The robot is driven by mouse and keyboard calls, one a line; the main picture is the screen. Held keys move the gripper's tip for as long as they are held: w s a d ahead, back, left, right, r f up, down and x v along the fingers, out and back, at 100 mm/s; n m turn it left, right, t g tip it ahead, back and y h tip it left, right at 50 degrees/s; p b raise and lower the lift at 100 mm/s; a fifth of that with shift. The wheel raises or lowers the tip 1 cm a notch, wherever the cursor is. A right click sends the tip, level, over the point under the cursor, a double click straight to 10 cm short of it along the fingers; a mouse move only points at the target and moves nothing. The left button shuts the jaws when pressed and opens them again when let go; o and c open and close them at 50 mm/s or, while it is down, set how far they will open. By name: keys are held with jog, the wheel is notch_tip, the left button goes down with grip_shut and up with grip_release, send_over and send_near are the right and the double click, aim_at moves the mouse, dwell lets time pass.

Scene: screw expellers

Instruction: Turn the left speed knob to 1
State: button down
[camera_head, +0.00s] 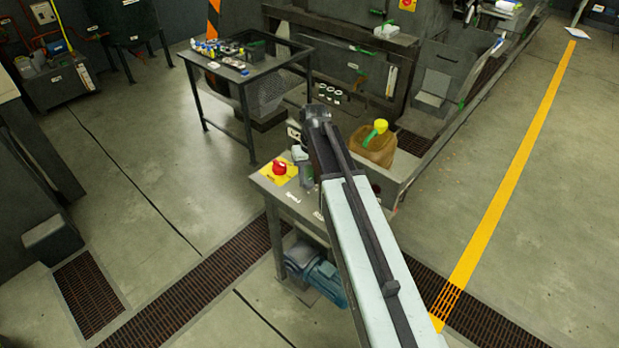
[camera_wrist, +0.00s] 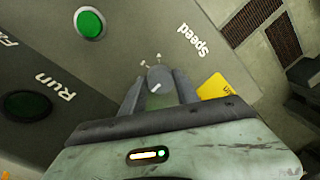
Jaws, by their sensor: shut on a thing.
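In the wrist view a small round grey speed knob (camera_wrist: 159,75) sits on the grey panel beside the word "Speed". It has a pale pointer line, and small light marks stand around its far side. My gripper (camera_wrist: 159,84) has one finger on each side of the knob and is shut on it. The numbers at the marks are too small to read. In the head view my gripper (camera_head: 304,168) is at the top of the grey control box, and the knob is hidden there. Only one speed knob shows, so I cannot tell left from right.
A green button (camera_wrist: 90,23) and a darker green button (camera_wrist: 30,104) by "Run" lie left on the panel. A red emergency stop (camera_head: 280,167) on a yellow plate is close left of my gripper.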

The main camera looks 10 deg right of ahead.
aim_at(310, 180)
jog(key=shift+w, duration=0.15)
dwell(0.3)
jog(key=c, duration=0.9)
grip_release()
jog(key=shift+r, duration=0.1)
jog(key=r+p, duration=0.8)
jog(key=shift+d, duration=0.3)
jog(key=shift+f, duration=0.2)
